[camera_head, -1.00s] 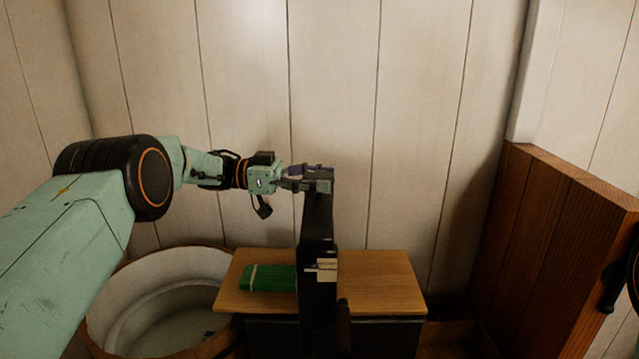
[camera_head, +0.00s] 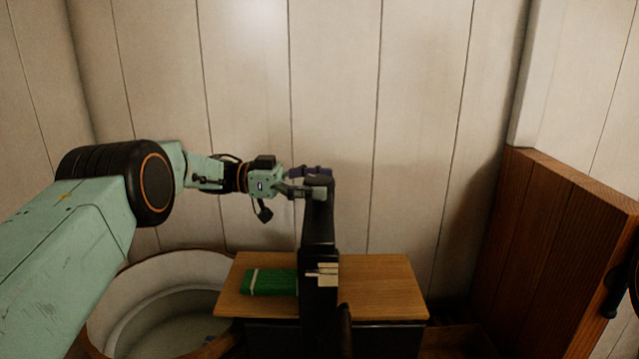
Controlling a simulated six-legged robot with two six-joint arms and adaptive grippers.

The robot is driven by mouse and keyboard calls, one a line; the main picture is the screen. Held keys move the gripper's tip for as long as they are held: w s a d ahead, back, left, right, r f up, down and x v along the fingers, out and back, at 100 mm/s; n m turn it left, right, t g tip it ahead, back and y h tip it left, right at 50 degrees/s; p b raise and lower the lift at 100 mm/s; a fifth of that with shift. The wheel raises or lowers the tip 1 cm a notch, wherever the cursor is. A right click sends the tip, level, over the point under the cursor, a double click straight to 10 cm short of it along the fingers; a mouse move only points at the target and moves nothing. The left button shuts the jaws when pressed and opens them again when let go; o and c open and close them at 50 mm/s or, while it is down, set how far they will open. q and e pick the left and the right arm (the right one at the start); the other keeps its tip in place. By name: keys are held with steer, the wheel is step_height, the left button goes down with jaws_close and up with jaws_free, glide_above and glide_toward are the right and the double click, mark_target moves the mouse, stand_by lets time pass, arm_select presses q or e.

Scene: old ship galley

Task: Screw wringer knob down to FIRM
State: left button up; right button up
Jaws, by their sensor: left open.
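The wringer (camera_head: 319,260) is a tall dark upright frame in the middle of the view, with a pale label (camera_head: 327,272) partway down. The label's writing is too small to read. A dark rounded top, seemingly the wringer knob (camera_head: 319,181), is at the head of the frame. My left gripper (camera_head: 318,182) reaches in from the left at that height. Its fingers are open, one on the far side and one on the near side of the knob. I cannot tell whether they touch it. My right gripper is not in view.
A wooden board (camera_head: 385,285) lies behind and around the wringer, with a green bundle (camera_head: 270,282) tied by a pale band on its left. A round tub (camera_head: 110,290) stands at lower left. A wooden partition (camera_head: 560,240) rises at right. A plank wall closes the back.

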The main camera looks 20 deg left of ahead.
arm_select(q)
steer(key=s+a, duration=0.1)
steer(key=a, duration=0.6)
steer(key=shift+a, duration=0.2)
steer(key=shift+s, duration=0.1)
